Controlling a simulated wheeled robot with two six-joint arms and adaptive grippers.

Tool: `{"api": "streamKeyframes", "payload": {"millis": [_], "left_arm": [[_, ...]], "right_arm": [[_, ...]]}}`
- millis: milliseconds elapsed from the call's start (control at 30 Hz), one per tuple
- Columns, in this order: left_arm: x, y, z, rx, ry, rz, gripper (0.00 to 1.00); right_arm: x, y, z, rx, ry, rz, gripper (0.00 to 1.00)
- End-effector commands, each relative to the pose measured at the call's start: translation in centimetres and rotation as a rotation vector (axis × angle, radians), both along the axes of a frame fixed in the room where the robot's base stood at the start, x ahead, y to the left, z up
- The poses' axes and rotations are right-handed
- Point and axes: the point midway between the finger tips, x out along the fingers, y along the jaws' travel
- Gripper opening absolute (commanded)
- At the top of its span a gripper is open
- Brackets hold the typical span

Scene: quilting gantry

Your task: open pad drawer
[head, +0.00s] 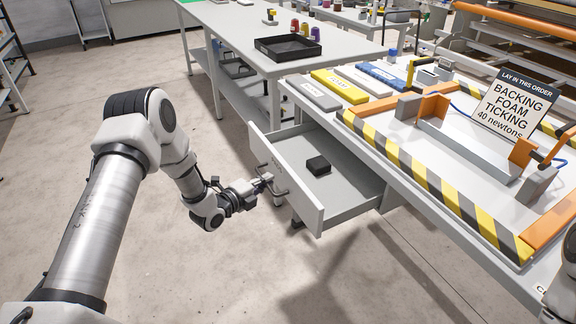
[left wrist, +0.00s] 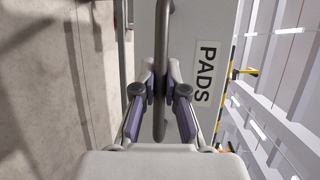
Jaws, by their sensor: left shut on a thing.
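The pad drawer (head: 345,177) stands pulled out from under the worktable in the head view. A small black pad (head: 318,165) lies inside it on the drawer floor. The drawer front carries a dark bar handle (head: 272,181). My left gripper (head: 264,183) is at the handle and shut on it. In the left wrist view the fingers (left wrist: 160,92) close from both sides on the handle bar (left wrist: 161,35), beside the label PADS (left wrist: 204,74) on the drawer front. My right gripper is not in view.
The worktable holds grey, yellow (head: 340,86) and blue blocks, a striped frame (head: 440,190) with orange corners, and a sign (head: 513,104) reading BACKING FOAM TICKING. A bench with a black tray (head: 288,47) stands behind. The floor (head: 200,275) before the drawer is clear.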

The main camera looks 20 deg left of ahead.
Motion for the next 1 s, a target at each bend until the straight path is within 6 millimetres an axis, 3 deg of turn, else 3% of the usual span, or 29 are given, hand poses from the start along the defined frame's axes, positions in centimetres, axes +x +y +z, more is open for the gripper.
{"api": "streamKeyframes", "payload": {"millis": [100,333,867,900,933,1000], "left_arm": [[-2.0,1.6,0.4,-0.001,0.004,0.004,0.0],[-4.5,3.5,0.2,0.0,0.002,0.0,0.0],[-5.2,4.1,-0.1,0.0,0.001,-0.001,0.0],[-5.2,4.1,-0.1,0.0,0.001,-0.001,0.21],[-5.2,4.1,-0.1,0.0,0.001,-0.001,0.32],[-5.2,4.1,-0.1,0.0,0.001,-0.001,0.37]], "right_arm": [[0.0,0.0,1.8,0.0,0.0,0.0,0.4],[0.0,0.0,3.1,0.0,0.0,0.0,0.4],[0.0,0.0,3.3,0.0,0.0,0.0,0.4],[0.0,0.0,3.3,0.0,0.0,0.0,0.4],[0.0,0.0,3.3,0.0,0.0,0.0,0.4],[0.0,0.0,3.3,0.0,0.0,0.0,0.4]]}}
